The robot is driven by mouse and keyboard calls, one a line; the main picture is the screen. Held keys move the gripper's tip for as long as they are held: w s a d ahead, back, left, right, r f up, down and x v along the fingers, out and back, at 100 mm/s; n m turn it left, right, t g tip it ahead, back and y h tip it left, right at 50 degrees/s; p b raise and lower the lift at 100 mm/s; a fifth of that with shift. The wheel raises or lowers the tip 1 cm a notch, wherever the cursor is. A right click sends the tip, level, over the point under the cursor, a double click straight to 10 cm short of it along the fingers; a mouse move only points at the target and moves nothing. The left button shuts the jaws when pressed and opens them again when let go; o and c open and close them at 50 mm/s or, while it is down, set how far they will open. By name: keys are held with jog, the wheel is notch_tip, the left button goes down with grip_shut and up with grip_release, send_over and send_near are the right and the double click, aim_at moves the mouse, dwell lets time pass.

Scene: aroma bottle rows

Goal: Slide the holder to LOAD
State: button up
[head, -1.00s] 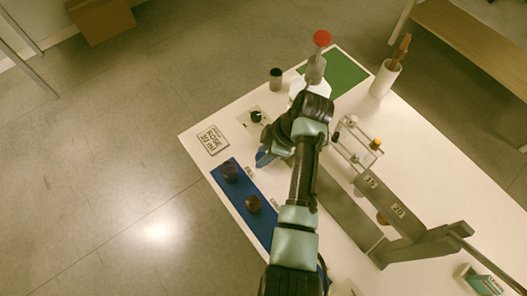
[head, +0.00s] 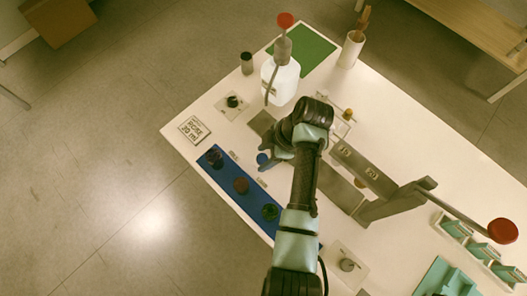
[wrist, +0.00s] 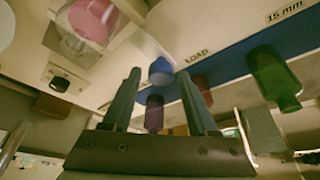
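A round blue knob (head: 262,158), apparently the holder's handle, stands out at the near side of the grey rail (head: 261,122). My arm hides the middle of the rail and the rest of the holder. My gripper (head: 265,161) is low beside the knob. In the wrist view the two fingers are apart, with the blue knob (wrist: 161,71) showing between their tips; I cannot tell whether they touch it. The LOAD label (wrist: 197,55) is just right of the knob there, and it shows small in the head view (head: 262,182).
Several dark bottles (head: 241,185) stand on a blue strip (head: 256,200) along the near edge. A white dispenser (head: 280,82) with a red top stands at the back. A grey lever press (head: 375,178) is right of my arm, its red-knobbed lever (head: 503,231) reaching right.

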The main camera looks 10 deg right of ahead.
jog(key=shift+o, duration=0.4)
jog(key=w+p+v, duration=0.1)
jog(key=p+v, duration=0.1)
jog(key=v, duration=1.1)
jog(key=shift+s+p, duration=0.3)
jog(key=shift+s, duration=0.15)
jog(key=shift+a, duration=0.1)
